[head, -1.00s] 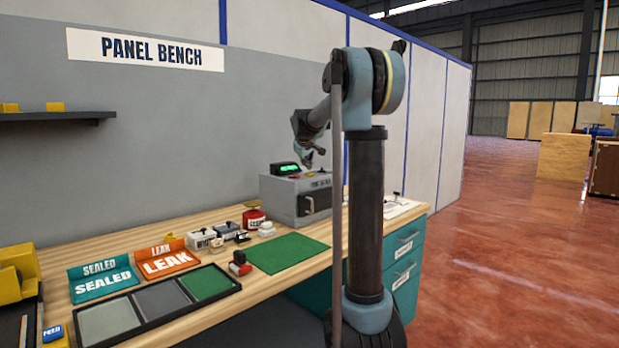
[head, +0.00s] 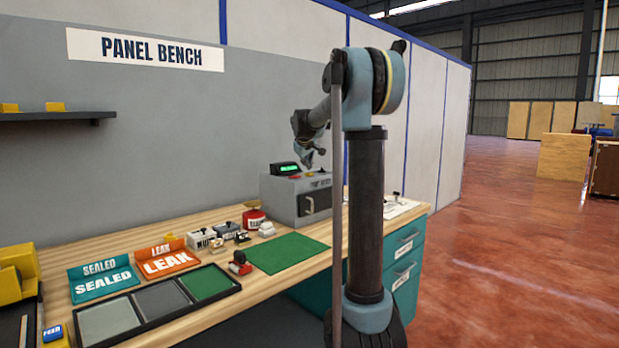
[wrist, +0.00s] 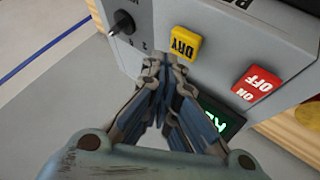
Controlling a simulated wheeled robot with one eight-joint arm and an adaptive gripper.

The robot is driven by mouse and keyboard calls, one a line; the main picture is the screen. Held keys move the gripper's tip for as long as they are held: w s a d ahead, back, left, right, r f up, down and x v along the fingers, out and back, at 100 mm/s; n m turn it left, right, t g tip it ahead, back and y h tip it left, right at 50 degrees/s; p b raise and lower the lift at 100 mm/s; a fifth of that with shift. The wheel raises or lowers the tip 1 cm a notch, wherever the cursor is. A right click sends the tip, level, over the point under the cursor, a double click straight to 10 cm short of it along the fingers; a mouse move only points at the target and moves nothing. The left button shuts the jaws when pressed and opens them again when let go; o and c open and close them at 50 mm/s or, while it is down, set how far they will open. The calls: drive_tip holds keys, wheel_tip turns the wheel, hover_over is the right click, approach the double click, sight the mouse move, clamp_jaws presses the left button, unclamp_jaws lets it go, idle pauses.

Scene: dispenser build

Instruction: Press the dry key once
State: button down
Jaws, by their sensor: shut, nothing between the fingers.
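The yellow dry key (wrist: 185,43), marked DRY, sits on top of the grey machine (head: 290,205), which stands on the bench in the head view. My gripper (wrist: 164,62) is shut and empty. In the wrist view its fingertips are just beside the lower left of the dry key; whether they touch the machine's top I cannot tell. In the head view my gripper (head: 308,168) is over the machine's top, beside the lit green display (head: 286,168). The key is too small to make out clearly there.
A red ON/OFF switch (wrist: 257,83) lies right of the dry key and a black knob (wrist: 122,24) lies left of it. The green display (wrist: 222,118) is partly hidden by my fingers. A green mat (head: 288,254) and several small items lie on the bench.

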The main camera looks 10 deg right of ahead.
drive_tip(key=shift+s+f, duration=0.15)
drive_tip(key=shift+f, duration=0.65)
idle(1.0)
drive_tip(key=shift+r, duration=0.15)
idle(0.3)
drive_tip(key=shift+r, duration=0.75)
drive_tip(key=shift+r, duration=2.5)
drive_tip(key=s+f+m+g, duration=0.2)
drive_tip(key=s+f, duration=0.9)
drive_tip(key=s, duration=0.8)
drive_tip(key=s+d+f+m+g+y, duration=0.1)
drive_tip(key=s+f+m+g, duration=0.1)
drive_tip(key=s+f, duration=1)
drive_tip(key=s+f+m+g+y, duration=0.1)
drive_tip(key=s+f, duration=1.1)
drive_tip(key=s, duration=1.3)
drive_tip(key=shift+s+d+m+g, duration=0.15)
drive_tip(key=shift+s+m+g, duration=0.15)
drive_tip(key=shift+m+g, duration=0.5)
